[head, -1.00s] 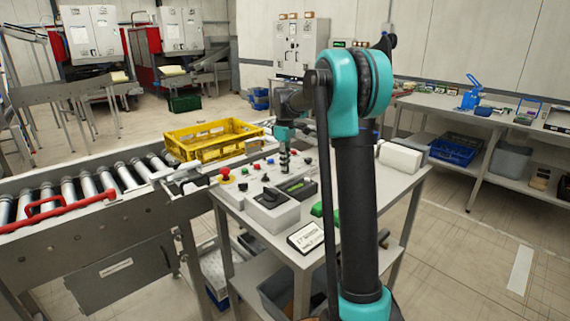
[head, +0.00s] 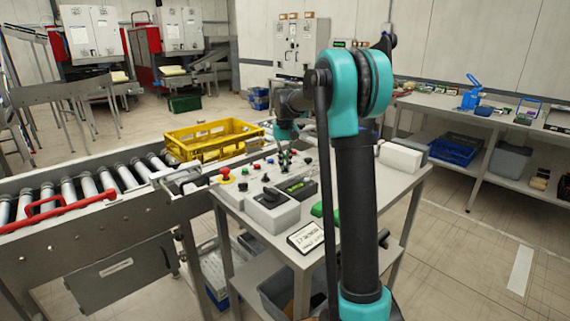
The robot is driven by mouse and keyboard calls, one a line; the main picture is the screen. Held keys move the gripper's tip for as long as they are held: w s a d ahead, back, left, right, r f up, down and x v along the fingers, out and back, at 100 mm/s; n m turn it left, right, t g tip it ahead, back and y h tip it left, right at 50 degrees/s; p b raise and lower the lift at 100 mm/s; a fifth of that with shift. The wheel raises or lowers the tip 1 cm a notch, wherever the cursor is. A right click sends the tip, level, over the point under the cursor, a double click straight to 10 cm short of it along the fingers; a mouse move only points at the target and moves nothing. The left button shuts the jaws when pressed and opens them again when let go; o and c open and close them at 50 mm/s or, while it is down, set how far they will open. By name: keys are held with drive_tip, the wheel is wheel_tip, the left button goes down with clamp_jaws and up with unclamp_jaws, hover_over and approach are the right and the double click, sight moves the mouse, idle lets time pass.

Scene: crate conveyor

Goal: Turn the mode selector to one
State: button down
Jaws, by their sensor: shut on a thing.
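A red mushroom button (head: 225,173) on a yellow base is left of my gripper. A yellow crate (head: 212,139) sits behind on the conveyor.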

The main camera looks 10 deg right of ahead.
drive_tip(key=shift+m, duration=1.2)
drive_tip(key=c, duration=1.6)
unclamp_jaws()
drive_tip(key=shift+r, duration=0.1)
wheel_tip(320, 180, up, 12)
drive_tip(key=shift+f, duration=0.1)
